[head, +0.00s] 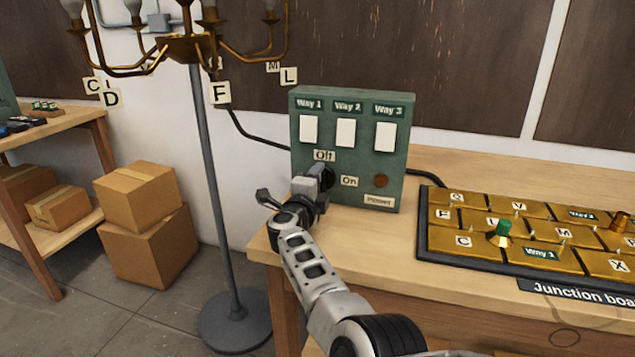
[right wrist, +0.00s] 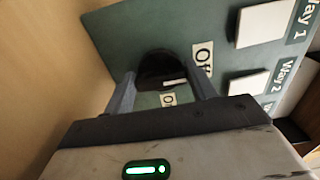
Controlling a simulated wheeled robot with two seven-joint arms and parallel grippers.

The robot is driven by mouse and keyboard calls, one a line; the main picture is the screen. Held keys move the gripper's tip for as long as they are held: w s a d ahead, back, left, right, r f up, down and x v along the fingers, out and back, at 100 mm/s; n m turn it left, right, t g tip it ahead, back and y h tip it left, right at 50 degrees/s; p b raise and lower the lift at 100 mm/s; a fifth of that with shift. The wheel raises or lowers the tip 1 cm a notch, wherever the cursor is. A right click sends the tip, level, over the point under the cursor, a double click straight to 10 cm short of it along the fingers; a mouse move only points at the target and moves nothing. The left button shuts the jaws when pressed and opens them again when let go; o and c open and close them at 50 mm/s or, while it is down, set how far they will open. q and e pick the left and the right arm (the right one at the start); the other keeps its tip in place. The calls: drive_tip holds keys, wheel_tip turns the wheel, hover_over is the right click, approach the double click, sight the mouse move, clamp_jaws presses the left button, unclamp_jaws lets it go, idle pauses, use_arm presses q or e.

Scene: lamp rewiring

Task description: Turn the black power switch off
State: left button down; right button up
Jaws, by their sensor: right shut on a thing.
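The black power switch (right wrist: 158,66) is a round black knob on the lower left face of the green panel (head: 346,107). My right gripper (right wrist: 163,84) has one finger on each side of the knob and is shut on it. A short white mark shows on the knob's lower right edge in the right wrist view. The "Off" label (right wrist: 202,60) is right of the knob there, and the "On" label (right wrist: 167,100) is below it. In the head view, my right gripper (head: 318,181) hides most of the knob. My left gripper is not in view.
Three white rocker switches, such as Way 1 (head: 308,131), are above. A brown round indicator (head: 381,181) is at lower right. The junction board (head: 425,235) lies right on the wooden bench (head: 263,247). A chandelier on a grey pole (head: 208,170) stands left, with cardboard boxes (head: 150,247) beyond.

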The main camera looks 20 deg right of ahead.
drive_tip(key=shift+f, duration=0.1)
idle(0.3)
drive_tip(key=o, duration=1)
